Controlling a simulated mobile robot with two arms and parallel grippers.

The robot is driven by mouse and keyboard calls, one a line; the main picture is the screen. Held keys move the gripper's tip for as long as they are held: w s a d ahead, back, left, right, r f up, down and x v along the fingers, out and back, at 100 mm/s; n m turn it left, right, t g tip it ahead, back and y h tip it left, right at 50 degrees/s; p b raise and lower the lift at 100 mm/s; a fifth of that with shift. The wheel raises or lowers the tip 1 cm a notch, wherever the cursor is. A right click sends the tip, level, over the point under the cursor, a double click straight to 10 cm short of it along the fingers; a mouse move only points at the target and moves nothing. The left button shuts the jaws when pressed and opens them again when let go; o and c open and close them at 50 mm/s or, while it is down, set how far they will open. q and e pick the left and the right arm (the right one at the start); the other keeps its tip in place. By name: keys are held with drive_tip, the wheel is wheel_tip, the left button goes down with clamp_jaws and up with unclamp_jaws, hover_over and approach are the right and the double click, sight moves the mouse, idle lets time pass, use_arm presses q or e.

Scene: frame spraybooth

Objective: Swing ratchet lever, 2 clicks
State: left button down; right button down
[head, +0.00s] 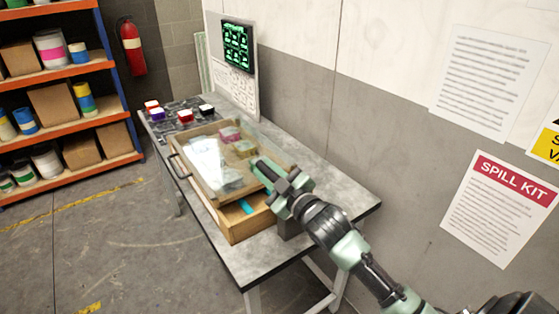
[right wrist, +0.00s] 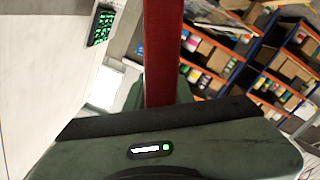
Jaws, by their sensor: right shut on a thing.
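My right gripper (head: 272,180) reaches in from the lower right over the right end of the wooden box on the table. In the right wrist view a long red bar (right wrist: 165,50), which looks like the ratchet lever, runs down the middle into the gripper, which is shut on it. The fingertips are hidden there. In the head view I cannot make out the lever, as the gripper and wrist cover that spot. A dark grey block (head: 292,229) stands on the table under the gripper. My left gripper is not in view.
The wooden box (head: 236,229) with a clear lid (head: 207,160) sits on the grey table (head: 268,261). Several coloured pieces stand on a dark board at the far end. A screen (head: 238,46) and the wall lie close behind the table. Shelves (head: 60,77) stand at the left.

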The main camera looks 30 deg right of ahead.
drive_tip(key=shift+s+a+f+n, duration=0.1)
drive_tip(key=shift+a+f+n, duration=0.25)
drive_tip(key=shift+a, duration=0.25)
drive_tip(key=shift+a+f+n, duration=0.3)
drive_tip(key=shift+a+n, duration=0.15)
drive_tip(key=shift+a, duration=0.1)
drive_tip(key=shift+s+a+f+n, duration=0.1)
drive_tip(key=shift+a+f+n, duration=0.25)
drive_tip(key=shift+a, duration=0.25)
drive_tip(key=c, duration=1.3)
unclamp_jaws()
drive_tip(key=s+b, duration=0.2)
drive_tip(key=s, duration=0.5)
drive_tip(key=shift+s+d, duration=0.3)
